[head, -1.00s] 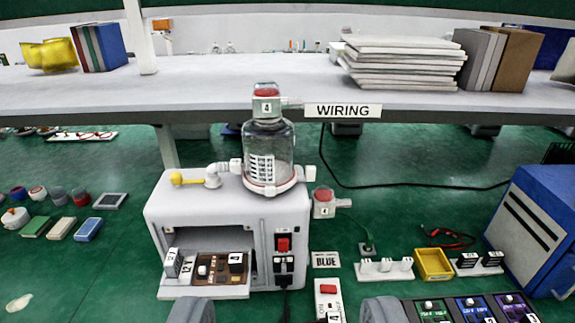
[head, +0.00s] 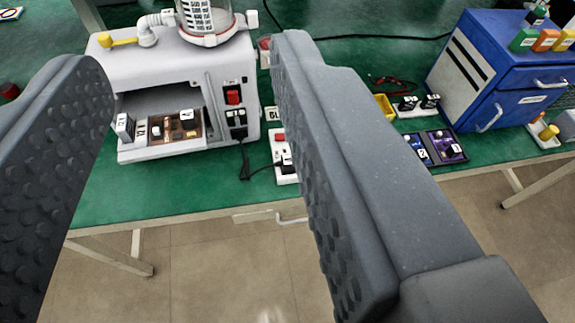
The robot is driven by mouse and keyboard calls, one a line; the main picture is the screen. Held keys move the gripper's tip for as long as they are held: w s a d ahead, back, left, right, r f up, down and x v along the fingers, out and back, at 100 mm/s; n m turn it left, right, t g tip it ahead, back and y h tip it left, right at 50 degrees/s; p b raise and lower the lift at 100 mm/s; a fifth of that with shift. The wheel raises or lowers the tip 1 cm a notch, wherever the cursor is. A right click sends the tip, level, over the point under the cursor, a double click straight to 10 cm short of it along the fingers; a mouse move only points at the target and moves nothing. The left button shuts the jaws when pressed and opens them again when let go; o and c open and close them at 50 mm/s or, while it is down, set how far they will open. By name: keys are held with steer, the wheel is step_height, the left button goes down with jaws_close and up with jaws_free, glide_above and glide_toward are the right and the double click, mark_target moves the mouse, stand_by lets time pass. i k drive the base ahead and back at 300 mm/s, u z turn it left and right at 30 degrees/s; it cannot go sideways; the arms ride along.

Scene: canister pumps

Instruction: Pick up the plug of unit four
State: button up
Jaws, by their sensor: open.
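The white canister pump unit (head: 180,75) stands on the green bench in the upper left, seen between my fingers; its upper canister is cut off by the top edge. A white power strip (head: 279,151) with a red switch lies to its right. A dark plug (head: 286,160) with a pale label sits on the strip, partly hidden by my right finger; I cannot read its label. A black cord (head: 243,168) hangs from the unit's front and runs toward the strip. My gripper (head: 188,62) is wide open and empty, its large grey fingers nearer the camera than the unit.
A blue drawer cabinet (head: 480,80) stands at the right with coloured blocks on top. Tiled floor (head: 200,280) shows below the bench's front edge.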

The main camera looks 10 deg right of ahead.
mark_target(285, 164)
steer(key=k, duration=1.05)
steer(key=z, duration=0.45)
steer(key=i, duration=1.7)
steer(key=u, duration=0.45)
